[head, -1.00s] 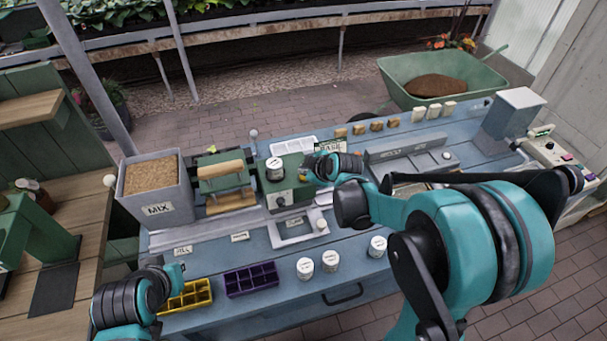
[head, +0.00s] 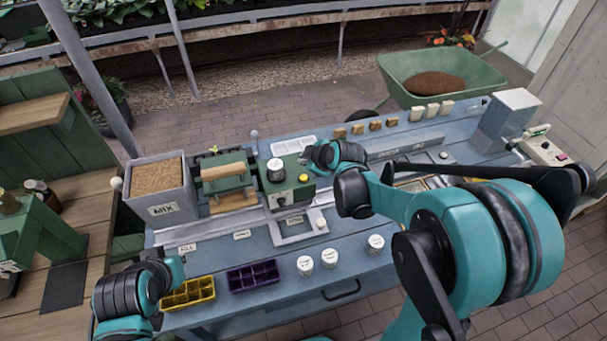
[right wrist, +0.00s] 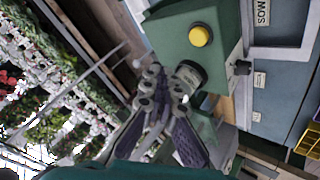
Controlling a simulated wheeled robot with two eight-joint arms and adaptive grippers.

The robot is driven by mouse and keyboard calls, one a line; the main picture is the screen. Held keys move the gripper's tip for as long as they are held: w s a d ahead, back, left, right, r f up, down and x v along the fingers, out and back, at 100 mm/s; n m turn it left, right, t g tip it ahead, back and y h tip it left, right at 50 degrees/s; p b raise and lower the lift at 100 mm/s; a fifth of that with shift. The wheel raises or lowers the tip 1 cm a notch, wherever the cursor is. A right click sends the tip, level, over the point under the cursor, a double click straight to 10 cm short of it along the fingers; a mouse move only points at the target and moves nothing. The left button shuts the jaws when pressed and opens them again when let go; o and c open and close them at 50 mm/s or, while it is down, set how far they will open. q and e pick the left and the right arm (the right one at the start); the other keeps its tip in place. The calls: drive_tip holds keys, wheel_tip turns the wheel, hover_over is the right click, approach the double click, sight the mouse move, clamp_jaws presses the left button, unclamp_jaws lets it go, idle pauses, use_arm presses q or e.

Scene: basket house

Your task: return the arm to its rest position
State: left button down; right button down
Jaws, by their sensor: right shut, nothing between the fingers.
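My right gripper (head: 307,158) is above and just behind the green machine (head: 286,190), at its right side. In the right wrist view its fingers (right wrist: 160,82) are together and empty, close to the machine's dark round part. The machine's yellow button (right wrist: 200,36) also shows in the head view (head: 304,177). The right arm reaches in from the lower right over the blue bench. My left gripper (head: 172,272) is low at the left, beside the yellow tray (head: 188,293); its fingers are too unclear to read.
The MIX bin (head: 160,190) and a green press (head: 226,178) stand left of the machine. A purple tray (head: 253,276) and several white jars (head: 329,258) line the front. Small blocks (head: 375,124) line the back. A grey box (head: 508,115) stands at the right.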

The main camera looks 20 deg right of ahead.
idle(0.7)
drive_tip(key=s+f+m+g+h+b, duration=0.2)
drive_tip(key=s+m+b, duration=0.5)
drive_tip(key=s, duration=1.8)
drive_tip(key=f+m, duration=0.1)
drive_tip(key=m, duration=0.3)
drive_tip(key=shift+f+m, duration=0.15)
drive_tip(key=shift+m, duration=0.25)
